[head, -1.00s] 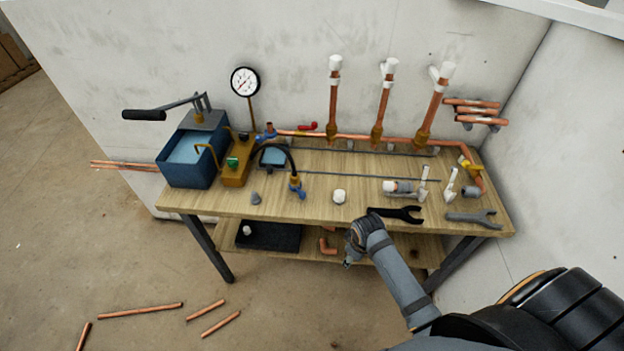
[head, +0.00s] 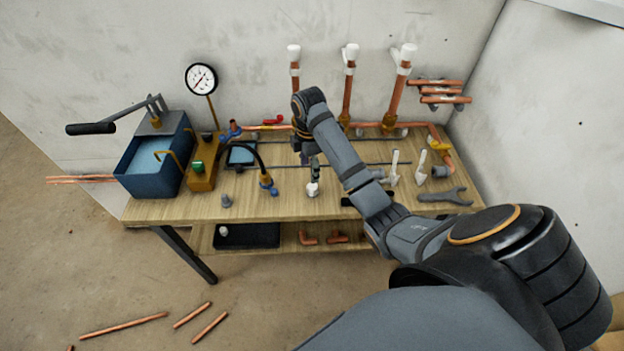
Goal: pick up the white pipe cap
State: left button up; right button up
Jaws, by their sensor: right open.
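The white pipe cap (head: 312,190) sits on the front part of the wooden workbench. My right gripper (head: 314,178) points down right over it, with its fingers at the top of the cap. The jaws are open. I cannot tell whether the fingers touch the cap or reach around it, as they partly cover it. White caps also top the three upright copper pipes (head: 348,95) at the back. My left gripper is not in view.
The workbench (head: 165,211) carries a blue pump tank (head: 150,172) at left, a black hose (head: 262,165) with a blue valve, and grey wrenches (head: 446,196) at right. A pressure gauge (head: 201,78) stands behind. Copper offcuts (head: 124,325) lie on the floor.

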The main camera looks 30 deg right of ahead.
aim_at(312, 186)
jog(key=shift+w+r, duration=0.1)
jog(key=shift+r, duration=0.15)
notch_tip(312, 186, down, 6)
jog(key=b, duration=0.5)
jog(key=shift+r+b, duration=0.15)
jog(key=shift+b, duration=0.15)
jog(key=shift+r, duration=0.1)
jog(key=f+b, duration=0.2)
jog(key=f, duration=0.1)
jog(key=f+b, duration=0.2)
jog(key=shift+s+d+f, duration=0.1)
jog(key=shift+s+d, duration=0.2)
jog(key=shift+c, duration=0.4)
jog(key=c, duration=0.9)
